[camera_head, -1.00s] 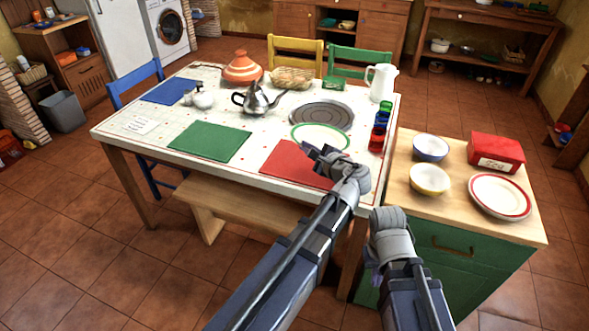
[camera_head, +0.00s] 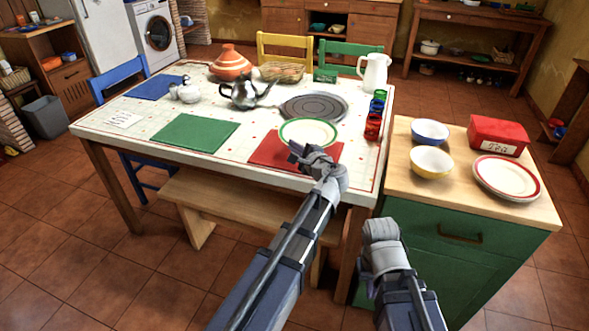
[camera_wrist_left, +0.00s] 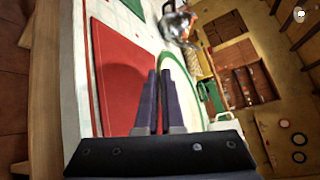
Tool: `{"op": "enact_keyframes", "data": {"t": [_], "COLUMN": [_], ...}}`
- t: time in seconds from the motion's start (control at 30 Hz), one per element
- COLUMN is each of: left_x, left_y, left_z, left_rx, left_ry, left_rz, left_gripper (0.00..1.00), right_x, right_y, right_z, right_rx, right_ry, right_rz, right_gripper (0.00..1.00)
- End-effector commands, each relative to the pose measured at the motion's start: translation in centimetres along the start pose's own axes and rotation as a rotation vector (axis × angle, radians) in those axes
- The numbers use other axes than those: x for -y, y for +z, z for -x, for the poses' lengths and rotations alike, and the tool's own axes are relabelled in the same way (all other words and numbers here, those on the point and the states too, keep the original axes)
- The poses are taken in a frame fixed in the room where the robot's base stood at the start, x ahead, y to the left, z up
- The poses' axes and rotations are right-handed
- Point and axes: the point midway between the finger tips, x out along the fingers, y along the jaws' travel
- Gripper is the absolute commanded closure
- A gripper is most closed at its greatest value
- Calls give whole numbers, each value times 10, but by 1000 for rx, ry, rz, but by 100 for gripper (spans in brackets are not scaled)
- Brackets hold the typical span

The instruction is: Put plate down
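A white plate with a green rim (camera_head: 312,131) is over the far edge of the red mat (camera_head: 275,151) on the white table. Its green rim also shows beside the fingers in the left wrist view (camera_wrist_left: 178,62). My left gripper (camera_head: 297,150) is at the plate's near-left edge, its fingers close together on the rim (camera_wrist_left: 152,85). I cannot tell whether the plate touches the table. My right gripper (camera_head: 372,285) hangs low in front of the green cabinet; its fingers are not clear.
A round grey tray (camera_head: 313,107) lies just behind the plate. Red, green and blue glasses (camera_head: 373,127) and a white jug (camera_head: 373,72) stand to its right. A green mat (camera_head: 195,133) lies left. The side counter holds bowls (camera_head: 431,162), a red box (camera_head: 497,135) and red-rimmed plates (camera_head: 507,177).

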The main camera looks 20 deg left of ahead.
Motion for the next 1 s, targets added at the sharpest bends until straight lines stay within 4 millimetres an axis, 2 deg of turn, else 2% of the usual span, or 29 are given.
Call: {"op": "enact_keyframes", "data": {"t": [0.03,0.1,0.37,0.7,1.0], "left_x": [-15,-22,-25,-57,-56], "left_y": [-7,-11,-12,-28,-27], "left_z": [-3,-5,-5,-12,-12], "left_rx": [0,0,0,0,0], "left_ry": [-1,-1,-1,-1,-1], "left_rz": [0,0,0,0,0], "left_gripper": [100,100,100,100,100], "right_x": [2,2,3,6,6], "right_y": [-1,-2,-2,-4,-4], "right_z": [-17,-25,-28,-64,-64], "right_rx": [0,0,0,0,0], "right_ry": [0,0,0,2,3], "right_rz": [0,0,0,1,1], "right_gripper": [100,100,100,100,100]}}
